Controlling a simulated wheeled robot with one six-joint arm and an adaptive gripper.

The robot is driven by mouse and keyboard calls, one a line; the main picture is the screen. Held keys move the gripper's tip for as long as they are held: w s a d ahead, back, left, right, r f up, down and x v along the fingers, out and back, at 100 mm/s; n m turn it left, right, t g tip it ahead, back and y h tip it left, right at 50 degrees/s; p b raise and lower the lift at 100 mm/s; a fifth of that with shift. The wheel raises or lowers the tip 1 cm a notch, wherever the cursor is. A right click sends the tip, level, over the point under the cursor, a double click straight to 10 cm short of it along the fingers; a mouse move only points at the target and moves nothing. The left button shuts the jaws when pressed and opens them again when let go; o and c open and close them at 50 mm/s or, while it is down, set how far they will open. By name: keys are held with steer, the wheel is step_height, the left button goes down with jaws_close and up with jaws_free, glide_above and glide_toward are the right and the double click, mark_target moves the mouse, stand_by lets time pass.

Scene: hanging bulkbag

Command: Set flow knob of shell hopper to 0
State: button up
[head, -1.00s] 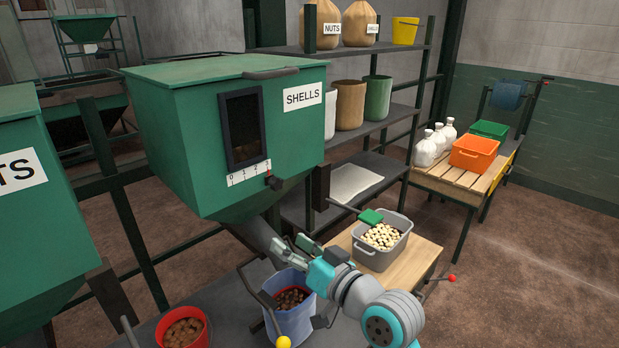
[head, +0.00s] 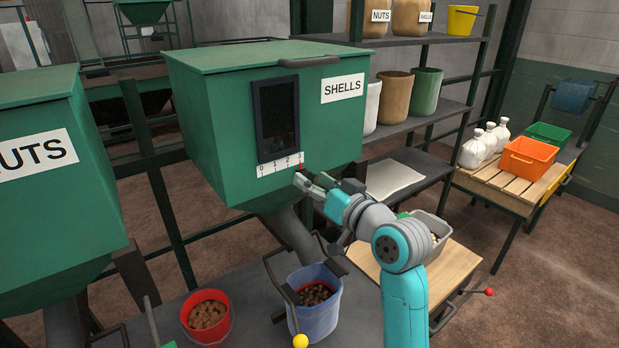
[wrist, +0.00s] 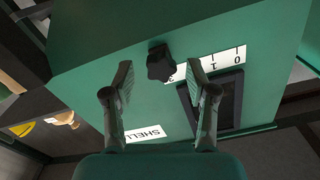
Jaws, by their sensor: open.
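The green shell hopper (head: 225,125) carries a SHELLS label (head: 342,88), a dark window and a white scale strip (head: 280,163) marked 0 to 3. In the wrist view, the black lobed flow knob (wrist: 160,63) sits at the 3 end of the scale (wrist: 222,60), which appears upside down. In the head view a small red mark shows near the 3, and my gripper mostly hides the knob. My gripper (head: 306,178) is open at the hopper's front. In the wrist view its fingers (wrist: 159,80) stand on either side of the knob, with gaps on both sides.
A blue bucket of shells (head: 331,315) stands below the hopper's chute, with a red bucket (head: 190,322) to its left. The NUTS hopper (head: 60,205) is at left. A grey bin (head: 440,228) on a wooden table is partly behind my arm.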

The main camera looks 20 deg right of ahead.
mark_target(261, 186)
steer(key=shift+x, duration=1.05)
jaws_close()
steer(key=s+a, duration=0.1)
steer(key=a, duration=0.2)
steer(key=s+a, duration=0.1)
steer(key=a, duration=0.2)
steer(key=s+a, duration=0.1)
steer(key=a, duration=0.2)
jaws_free()
steer(key=shift+a, duration=0.1)
